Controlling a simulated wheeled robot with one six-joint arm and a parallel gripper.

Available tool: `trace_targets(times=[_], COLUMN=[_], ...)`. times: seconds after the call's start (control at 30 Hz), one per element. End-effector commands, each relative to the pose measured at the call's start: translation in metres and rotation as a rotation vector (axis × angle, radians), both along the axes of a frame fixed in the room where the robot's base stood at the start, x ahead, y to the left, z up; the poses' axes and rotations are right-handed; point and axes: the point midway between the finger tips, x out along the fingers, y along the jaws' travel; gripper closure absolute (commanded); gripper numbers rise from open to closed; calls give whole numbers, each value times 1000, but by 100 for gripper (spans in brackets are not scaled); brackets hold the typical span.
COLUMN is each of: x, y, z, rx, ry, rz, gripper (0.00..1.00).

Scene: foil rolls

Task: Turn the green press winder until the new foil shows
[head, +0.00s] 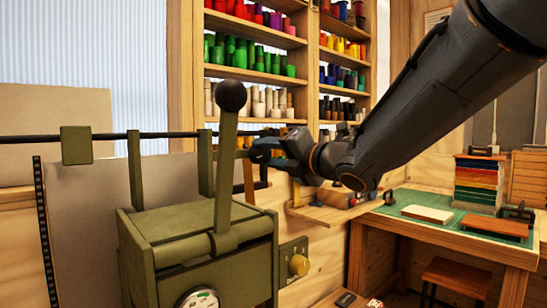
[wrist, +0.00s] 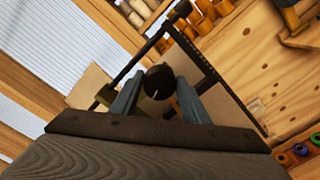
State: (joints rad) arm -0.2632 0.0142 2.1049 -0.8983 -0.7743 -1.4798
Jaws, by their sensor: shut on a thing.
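The green press (head: 205,235) stands in the left foreground of the head view, with a dial on its front. Its upright lever (head: 226,165) ends in a black ball (head: 231,96). A dark rod (head: 60,137) runs across above the press, with green brackets. My gripper (head: 256,150) is just right of the lever, near the rod's right end. In the wrist view a dark round winder knob (wrist: 159,80) sits between my fingers, and the gripper is shut on it. The lever and press partly hide the winder in the head view. I cannot tell the foil's state.
Shelves of coloured rolls (head: 255,55) stand behind. A workbench with a green mat (head: 440,205) is at the right. A brass knob (head: 299,265) on a plate is right of the press. A grey sheet (head: 90,220) stands behind the press.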

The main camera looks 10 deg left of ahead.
Motion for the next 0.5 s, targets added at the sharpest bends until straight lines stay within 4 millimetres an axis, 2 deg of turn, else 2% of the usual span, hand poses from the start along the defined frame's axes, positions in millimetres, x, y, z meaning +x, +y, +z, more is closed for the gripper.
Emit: trace_targets(times=[0.5], x=[0], y=[2], z=[1], rx=[322], ry=[354], rz=[7], gripper=[81])
